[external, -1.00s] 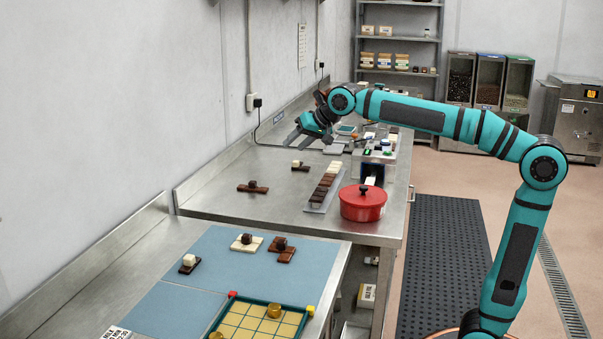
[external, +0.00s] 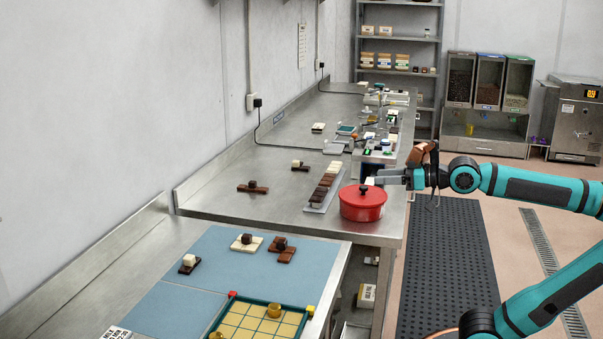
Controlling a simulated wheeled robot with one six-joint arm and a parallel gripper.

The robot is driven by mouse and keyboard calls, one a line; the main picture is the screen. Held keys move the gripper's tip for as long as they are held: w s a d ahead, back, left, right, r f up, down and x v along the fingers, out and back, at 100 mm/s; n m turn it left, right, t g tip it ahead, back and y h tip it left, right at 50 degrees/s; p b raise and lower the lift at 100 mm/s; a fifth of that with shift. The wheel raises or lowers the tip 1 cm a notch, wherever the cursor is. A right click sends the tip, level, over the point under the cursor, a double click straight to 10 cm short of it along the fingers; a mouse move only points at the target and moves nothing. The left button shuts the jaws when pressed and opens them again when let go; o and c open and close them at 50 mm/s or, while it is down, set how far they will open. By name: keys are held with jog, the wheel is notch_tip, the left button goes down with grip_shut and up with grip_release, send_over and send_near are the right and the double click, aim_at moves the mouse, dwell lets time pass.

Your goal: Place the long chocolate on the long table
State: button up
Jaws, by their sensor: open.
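The long steel table (external: 225,198) runs along the wall. Several small chocolate pieces on dark bars lie on it: a long dark bar with a lump (external: 253,187), a bar with a pale piece (external: 299,166), and a small pale-and-dark piece (external: 318,127) farther back. I cannot tell which one is the long chocolate. My gripper (external: 378,181) is open and points left, by the table's right edge, just above and behind the red pot in the picture. I see nothing held between its fingers, which are small here.
A red lidded pot (external: 362,206) stands at the table's right front corner, beside a tray of chocolates (external: 315,208). A small machine (external: 374,158) stands behind. The nearer table has a blue mat (external: 215,262) and a yellow grid board (external: 240,322). The left of the long table is mostly clear.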

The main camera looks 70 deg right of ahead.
jog(key=shift+n+t, duration=0.5)
jog(key=s, duration=0.1)
jog(key=s+f, duration=0.2)
jog(key=shift+s+a+f, duration=0.1)
jog(key=shift+s+a, duration=0.3)
